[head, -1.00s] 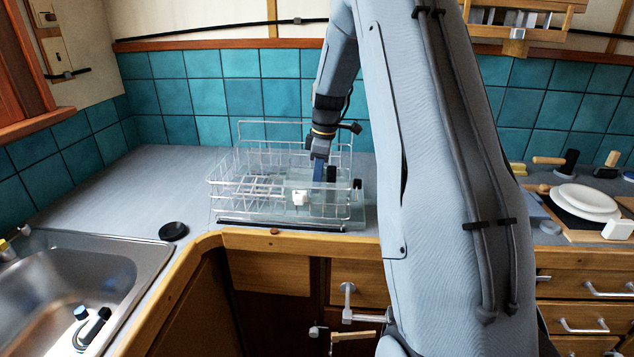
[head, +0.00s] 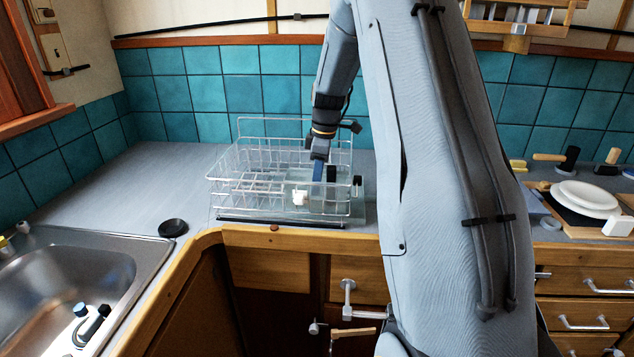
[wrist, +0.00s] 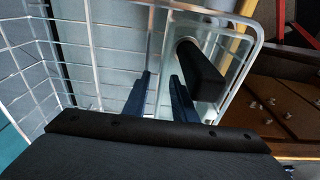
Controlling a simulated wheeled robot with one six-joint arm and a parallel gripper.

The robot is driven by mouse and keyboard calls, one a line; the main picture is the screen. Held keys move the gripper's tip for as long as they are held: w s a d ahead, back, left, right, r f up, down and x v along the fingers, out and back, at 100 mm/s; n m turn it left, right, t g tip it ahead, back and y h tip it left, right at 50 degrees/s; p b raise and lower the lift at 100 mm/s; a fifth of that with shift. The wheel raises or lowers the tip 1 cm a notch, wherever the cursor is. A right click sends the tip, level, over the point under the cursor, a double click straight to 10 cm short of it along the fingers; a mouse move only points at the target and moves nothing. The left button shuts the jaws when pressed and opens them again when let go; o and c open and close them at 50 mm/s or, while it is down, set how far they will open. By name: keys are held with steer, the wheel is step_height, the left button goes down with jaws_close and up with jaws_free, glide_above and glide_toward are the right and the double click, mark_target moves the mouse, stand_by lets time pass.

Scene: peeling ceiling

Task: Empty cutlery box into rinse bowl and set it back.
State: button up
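A clear box, seemingly the cutlery box (head: 343,200), stands at the right end of a white wire rack (head: 234,187). Its glassy wall shows in the wrist view (wrist: 232,70). A dark block-like piece (wrist: 200,72) shows at the box there; the head view shows a dark piece at its right side. My gripper (head: 318,178) points down at the box. In the wrist view its blue fingers (wrist: 161,85) stand apart, with a thin pale edge between them. Contact with that edge is unclear. I cannot make out cutlery or identify a rinse bowl.
A steel sink (head: 120,262) is at left, with a dark-handled item in it. A black disc (head: 173,228) lies on the counter by the sink. White plates (head: 584,196) lie on a board at right. The left back counter is clear.

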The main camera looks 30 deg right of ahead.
steer(key=r, duration=0.2)
steer(key=r+b, duration=0.1)
steer(key=r, duration=0.2)
steer(key=r+b, duration=0.1)
steer(key=r, duration=0.1)
steer(key=shift+s+d+r, duration=0.25)
steer(key=shift+d+r, duration=0.05)
steer(key=shift+d, duration=0.1)
